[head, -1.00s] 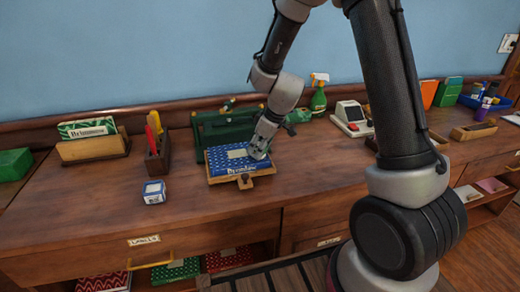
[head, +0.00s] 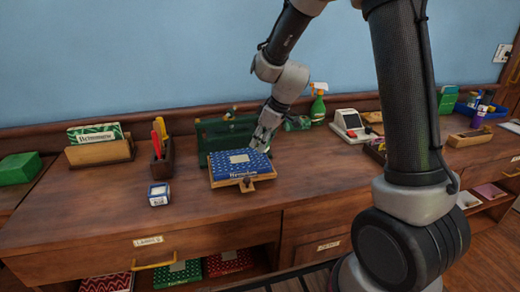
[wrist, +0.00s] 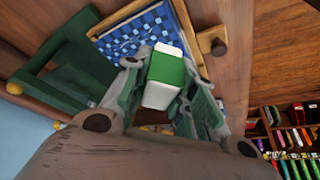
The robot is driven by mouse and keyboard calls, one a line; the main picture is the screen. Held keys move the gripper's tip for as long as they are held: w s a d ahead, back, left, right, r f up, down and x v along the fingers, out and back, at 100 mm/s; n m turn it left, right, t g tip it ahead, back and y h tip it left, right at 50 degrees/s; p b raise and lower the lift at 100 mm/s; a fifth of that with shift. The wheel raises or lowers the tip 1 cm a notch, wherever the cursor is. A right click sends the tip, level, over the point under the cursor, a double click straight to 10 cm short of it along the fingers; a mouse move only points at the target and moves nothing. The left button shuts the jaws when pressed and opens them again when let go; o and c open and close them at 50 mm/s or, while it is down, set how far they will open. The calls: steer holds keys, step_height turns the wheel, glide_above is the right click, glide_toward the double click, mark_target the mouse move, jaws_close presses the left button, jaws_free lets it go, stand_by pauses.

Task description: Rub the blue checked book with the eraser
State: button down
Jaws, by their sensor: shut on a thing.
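The blue checked book (head: 238,166) lies on a wooden board with a knob, on the desk in front of a green device. It also shows in the wrist view (wrist: 140,38), beyond my fingertips. My gripper (head: 264,143) is at the book's back right corner in the head view. In the wrist view my gripper (wrist: 165,85) is shut on the eraser (wrist: 166,72), a white block with a green sleeve. The eraser's far end overlaps the book's edge in that view. Whether it touches the cover I cannot tell. In the head view the eraser is hidden by the fingers.
A small blue and white box (head: 159,195) stands left of the book. A pen holder (head: 161,158) and a card rack (head: 100,150) stand further left. A green spray bottle (head: 318,106) and a white machine (head: 349,122) stand to the right. The front desk top is clear.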

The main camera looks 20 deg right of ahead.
steer(key=shift+r, duration=0.95)
